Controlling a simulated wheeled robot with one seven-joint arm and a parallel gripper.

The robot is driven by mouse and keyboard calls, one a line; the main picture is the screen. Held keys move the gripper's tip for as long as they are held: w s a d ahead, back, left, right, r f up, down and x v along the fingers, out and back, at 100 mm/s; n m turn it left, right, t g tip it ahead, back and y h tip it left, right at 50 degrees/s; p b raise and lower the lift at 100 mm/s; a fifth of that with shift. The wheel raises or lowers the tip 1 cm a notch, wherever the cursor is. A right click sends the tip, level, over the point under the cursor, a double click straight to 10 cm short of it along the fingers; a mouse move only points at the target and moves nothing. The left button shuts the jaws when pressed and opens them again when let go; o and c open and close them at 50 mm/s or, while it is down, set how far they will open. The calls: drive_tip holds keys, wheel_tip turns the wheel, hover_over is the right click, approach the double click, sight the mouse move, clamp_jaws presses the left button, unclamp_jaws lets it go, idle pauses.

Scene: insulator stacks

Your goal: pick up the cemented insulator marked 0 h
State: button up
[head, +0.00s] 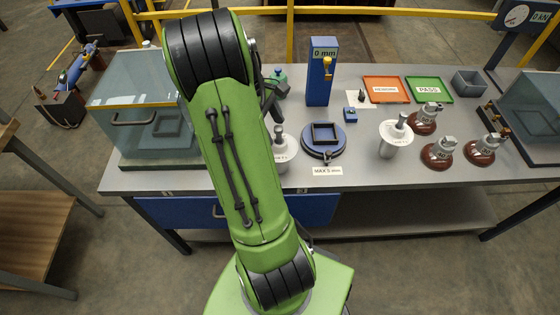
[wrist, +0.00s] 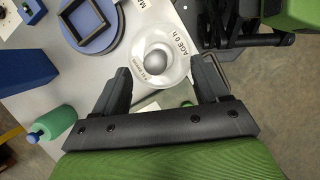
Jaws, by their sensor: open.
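The insulator marked "AGE 0 h" (wrist: 172,73) is seen from above in the wrist view, a white disc with a round grey metal cap at its middle. In the head view this insulator (head: 284,156) stands upright on the table, left of the blue round stand, partly hidden by my arm. My gripper (wrist: 162,76) is open and empty in the wrist view. Its two dark fingers lie to the left and right of the disc's near part, with the cap a little beyond. Whether the fingers touch the disc cannot be told.
A blue round stand (head: 340,144) with a square frame is close by. A second white insulator (head: 396,134) and several brown ones (head: 438,153) stand to the right. A blue "0 mm" post (head: 320,85), green bottle (wrist: 58,121) and glass-sided box (head: 113,103) are around.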

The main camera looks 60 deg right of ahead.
sight(279, 141)
drive_tip(key=b+x, duration=0.2)
drive_tip(key=x, duration=0.3)
drive_tip(key=shift+s+d+f, duration=0.15)
drive_tip(key=shift+f, duration=0.05)
drive_tip(key=shift+c, duration=0.5)
drive_tip(key=shift+r, duration=0.1)
clamp_jaws()
